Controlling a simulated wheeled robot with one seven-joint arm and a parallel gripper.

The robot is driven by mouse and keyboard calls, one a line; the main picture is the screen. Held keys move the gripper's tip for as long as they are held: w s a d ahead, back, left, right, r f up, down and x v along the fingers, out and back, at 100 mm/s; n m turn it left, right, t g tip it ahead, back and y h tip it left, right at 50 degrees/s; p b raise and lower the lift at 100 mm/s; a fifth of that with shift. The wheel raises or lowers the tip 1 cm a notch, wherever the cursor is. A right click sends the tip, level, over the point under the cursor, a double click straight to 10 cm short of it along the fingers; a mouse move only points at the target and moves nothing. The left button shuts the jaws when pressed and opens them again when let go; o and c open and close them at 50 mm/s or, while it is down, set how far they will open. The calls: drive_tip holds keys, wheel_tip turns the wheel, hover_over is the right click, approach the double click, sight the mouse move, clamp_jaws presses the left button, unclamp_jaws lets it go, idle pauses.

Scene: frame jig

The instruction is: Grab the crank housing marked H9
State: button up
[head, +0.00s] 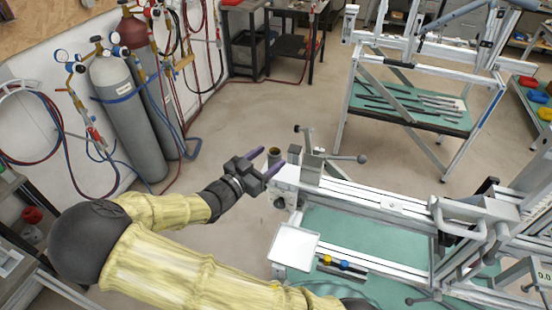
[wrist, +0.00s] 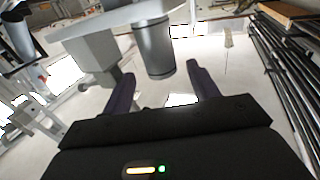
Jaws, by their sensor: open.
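A short grey metal cylinder, hollow with a tan inside in the head view (head: 275,158), is at the left end of the jig. It could be the crank housing, but I can read no H9 mark on it. In the wrist view the cylinder (wrist: 154,48) shows smooth and silver, just beyond the fingers. My gripper (head: 273,156) has two purple fingers, spread open and empty. In the wrist view my gripper (wrist: 161,70) has its fingertips to either side of the cylinder's near end; whether they reach around it I cannot tell.
A grey block (head: 294,153) stands close beside the cylinder. The jig's rails (head: 375,195) run right, with a lever (head: 345,158) behind. A white tray (head: 295,246) is at the jig's front. Gas bottles (head: 125,110) stand at left.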

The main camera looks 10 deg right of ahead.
sight(279, 150)
drive_tip(key=p+x, duration=0.2)
drive_tip(key=x, duration=0.2)
drive_tip(key=shift+w+p, duration=0.15)
drive_tip(key=shift+p, duration=0.25)
drive_tip(key=shift+w+d+f, duration=0.15)
drive_tip(key=shift+w+d, duration=0.15)
drive_tip(key=shift+d, duration=0.2)
drive_tip(key=c, duration=1.1)
wheel_tip(279, 150, up, 18)
drive_tip(key=shift+b, duration=1)
